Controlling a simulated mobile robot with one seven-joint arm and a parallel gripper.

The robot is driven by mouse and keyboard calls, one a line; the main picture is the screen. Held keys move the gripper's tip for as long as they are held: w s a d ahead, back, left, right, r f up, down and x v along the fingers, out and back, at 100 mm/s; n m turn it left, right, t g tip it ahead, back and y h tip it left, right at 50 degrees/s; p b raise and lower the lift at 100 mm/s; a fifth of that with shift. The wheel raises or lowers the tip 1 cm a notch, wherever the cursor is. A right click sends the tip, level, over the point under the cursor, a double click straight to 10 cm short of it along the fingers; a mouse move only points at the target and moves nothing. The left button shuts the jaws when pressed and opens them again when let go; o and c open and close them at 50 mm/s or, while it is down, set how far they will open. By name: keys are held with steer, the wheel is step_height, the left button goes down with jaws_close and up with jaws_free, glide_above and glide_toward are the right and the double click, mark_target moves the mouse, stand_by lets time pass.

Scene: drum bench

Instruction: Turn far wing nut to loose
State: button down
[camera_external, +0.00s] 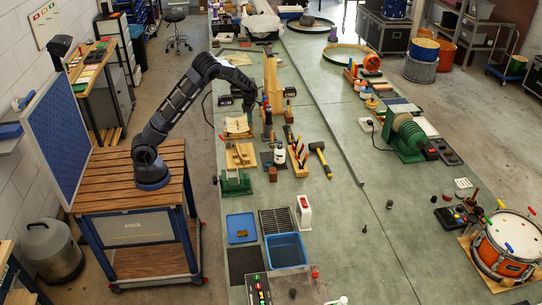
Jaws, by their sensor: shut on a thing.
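My gripper (249,108) is at the end of my dark arm, pointing down at the far right part of a small light wooden fixture (236,127) on the green bench. The fingers are dark and small in this view. They appear shut at the far end of the fixture. The far wing nut is too small and too covered by the fingers to make out, and its turn angle cannot be told.
A tall wooden stand (271,80) rises just right of my gripper. A wooden board (240,156) lies nearer on the green bench (340,225).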

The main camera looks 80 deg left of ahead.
steer(key=shift+n, duration=1)
steer(key=c, duration=1.5)
jaws_free()
steer(key=shift+o, duration=0.2)
steer(key=shift+r, duration=0.15)
step_height(320, 180, up, 11)
steer(key=shift+f, duration=0.2)
